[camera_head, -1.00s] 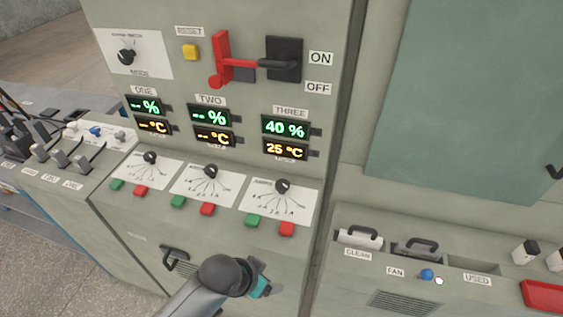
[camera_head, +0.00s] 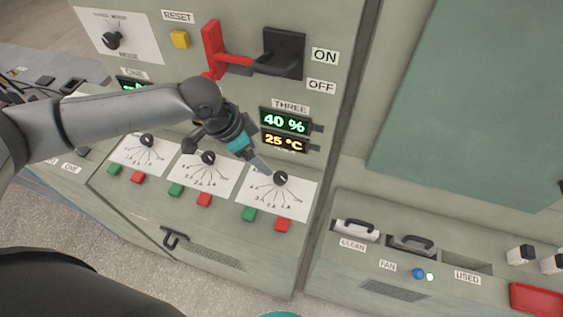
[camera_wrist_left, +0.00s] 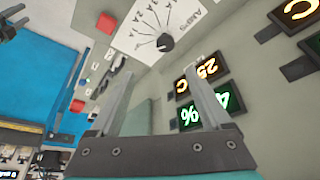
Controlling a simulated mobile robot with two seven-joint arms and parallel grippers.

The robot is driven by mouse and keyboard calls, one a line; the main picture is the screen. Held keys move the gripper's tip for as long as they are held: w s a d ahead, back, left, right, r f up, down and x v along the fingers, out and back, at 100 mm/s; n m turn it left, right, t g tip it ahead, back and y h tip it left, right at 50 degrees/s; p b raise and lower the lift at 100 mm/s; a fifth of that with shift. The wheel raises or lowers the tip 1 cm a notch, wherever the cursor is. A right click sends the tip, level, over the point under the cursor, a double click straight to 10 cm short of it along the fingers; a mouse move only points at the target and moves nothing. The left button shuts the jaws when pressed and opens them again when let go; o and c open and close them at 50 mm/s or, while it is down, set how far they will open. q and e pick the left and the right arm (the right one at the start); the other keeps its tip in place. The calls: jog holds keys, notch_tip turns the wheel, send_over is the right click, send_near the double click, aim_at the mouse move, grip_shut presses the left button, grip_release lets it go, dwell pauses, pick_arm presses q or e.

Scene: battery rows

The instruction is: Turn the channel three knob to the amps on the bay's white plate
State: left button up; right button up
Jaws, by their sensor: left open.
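The channel three knob (camera_head: 281,177) is a small black dial at the top of the bay's white plate (camera_head: 260,201), which carries fanned lines and small labels. My left gripper (camera_head: 263,167) is just up and left of the knob, pointing down toward it. In the left wrist view the gripper (camera_wrist_left: 159,78) is open and empty, its two grey fingers apart. The knob (camera_wrist_left: 166,42) shows beyond the fingertips, in the gap between them, not gripped. The printed word "Amps" shows on the plate (camera_wrist_left: 146,22) there. The knob's pointer direction is too small to tell.
Above the knob are the green "40 %" display (camera_head: 286,122) and amber "25 °C" display (camera_head: 284,142). Below the plate are a green button (camera_head: 249,214) and a red button (camera_head: 283,225). A red lever (camera_head: 213,48) sticks out above my arm. Channel two's knob (camera_head: 208,158) is to the left.

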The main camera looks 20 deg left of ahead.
pick_arm(q)
jog(key=b, duration=0.2)
send_near(280, 176)
jog(key=x, duration=0.8)
jog(key=shift+d+f, duration=0.1)
jog(key=shift+f, duration=0.15)
jog(key=shift+c, duration=0.3)
grip_shut()
